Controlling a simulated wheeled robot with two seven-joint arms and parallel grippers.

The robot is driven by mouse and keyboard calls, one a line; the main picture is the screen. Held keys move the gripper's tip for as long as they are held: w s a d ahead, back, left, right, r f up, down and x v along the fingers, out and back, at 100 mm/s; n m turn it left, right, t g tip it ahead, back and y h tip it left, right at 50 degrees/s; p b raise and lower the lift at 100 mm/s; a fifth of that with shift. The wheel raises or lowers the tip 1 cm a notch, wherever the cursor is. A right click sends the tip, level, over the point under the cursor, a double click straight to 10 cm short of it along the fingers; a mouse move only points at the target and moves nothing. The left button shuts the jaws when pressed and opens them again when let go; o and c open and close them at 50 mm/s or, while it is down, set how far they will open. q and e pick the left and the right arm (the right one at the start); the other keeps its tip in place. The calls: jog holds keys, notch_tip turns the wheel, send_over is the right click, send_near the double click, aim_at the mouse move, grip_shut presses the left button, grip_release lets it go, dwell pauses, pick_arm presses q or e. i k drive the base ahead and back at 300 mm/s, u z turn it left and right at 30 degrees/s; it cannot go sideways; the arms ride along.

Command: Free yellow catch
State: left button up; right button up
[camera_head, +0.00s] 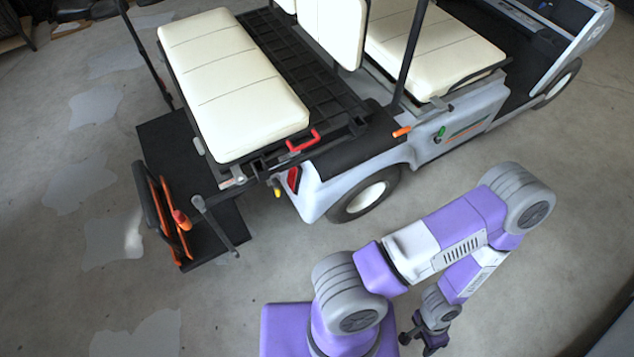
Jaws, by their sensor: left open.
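The yellow catch (277,191) is a small yellow-tipped piece at the rear corner of the cart (345,160), just below the rear cream seat and left of the red tail light. It is small, and its exact position is hard to tell. My left gripper (419,343) is at the bottom of the view, pointing down over the floor, open and empty. It is well to the right of and below the catch, touching nothing. My right gripper is not in view.
A red handle (303,142) sits by the rear seat (235,85). An orange lever (401,132) and a green knob (440,133) are on the cart's side. A grey lever (213,220) and orange frame (172,215) stand at the rear platform. Floor between arm and cart is clear.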

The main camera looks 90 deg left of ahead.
aim_at(277, 189)
jog(key=z, duration=0.1)
jog(key=k, duration=1.55)
jog(key=u, duration=1.15)
jog(key=i, duration=0.5)
jog(key=u, duration=0.05)
